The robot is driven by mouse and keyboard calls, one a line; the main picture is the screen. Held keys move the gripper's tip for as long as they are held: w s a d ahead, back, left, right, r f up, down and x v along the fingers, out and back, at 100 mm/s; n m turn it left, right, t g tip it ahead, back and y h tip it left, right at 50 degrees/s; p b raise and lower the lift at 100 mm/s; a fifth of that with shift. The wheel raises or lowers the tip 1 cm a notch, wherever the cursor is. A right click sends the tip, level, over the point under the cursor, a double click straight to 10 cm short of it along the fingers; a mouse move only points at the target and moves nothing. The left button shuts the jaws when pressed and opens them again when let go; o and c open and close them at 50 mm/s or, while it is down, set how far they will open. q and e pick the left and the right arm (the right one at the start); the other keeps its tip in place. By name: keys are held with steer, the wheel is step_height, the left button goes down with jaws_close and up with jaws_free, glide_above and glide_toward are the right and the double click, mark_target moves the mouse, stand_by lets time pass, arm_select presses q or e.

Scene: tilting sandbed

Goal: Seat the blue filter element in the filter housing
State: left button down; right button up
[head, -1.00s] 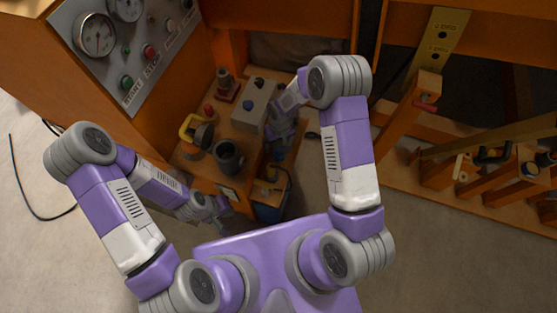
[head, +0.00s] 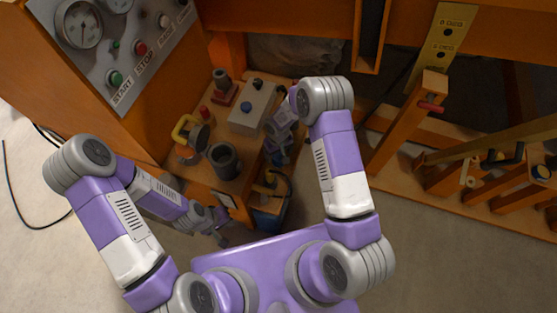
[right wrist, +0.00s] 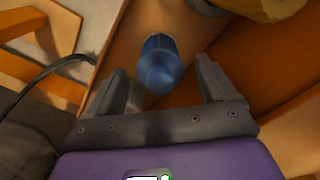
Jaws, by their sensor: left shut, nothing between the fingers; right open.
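The blue filter element (right wrist: 161,62) stands on an orange-brown surface in the right wrist view, its rounded end toward the camera. My right gripper (right wrist: 164,78) is open, with its fingers to either side of the element and no clear contact. In the head view my right gripper (head: 274,152) is at the right edge of the bench, and I cannot make out the element there. A dark grey open cup, apparently the filter housing (head: 223,161), stands on the bench to its left. My left gripper (head: 221,238) is shut and empty, low in front of the bench.
On the bench (head: 205,178) are a yellow-handled dark part (head: 192,133), a grey box with buttons (head: 251,110) and a red-based fitting (head: 223,91). A blue bin (head: 268,217) stands at the front right. The control panel (head: 130,45) rises at left.

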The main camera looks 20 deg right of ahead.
step_height(320, 180, down, 2)
steer(key=shift+r, duration=0.1)
steer(key=c, duration=1.2)
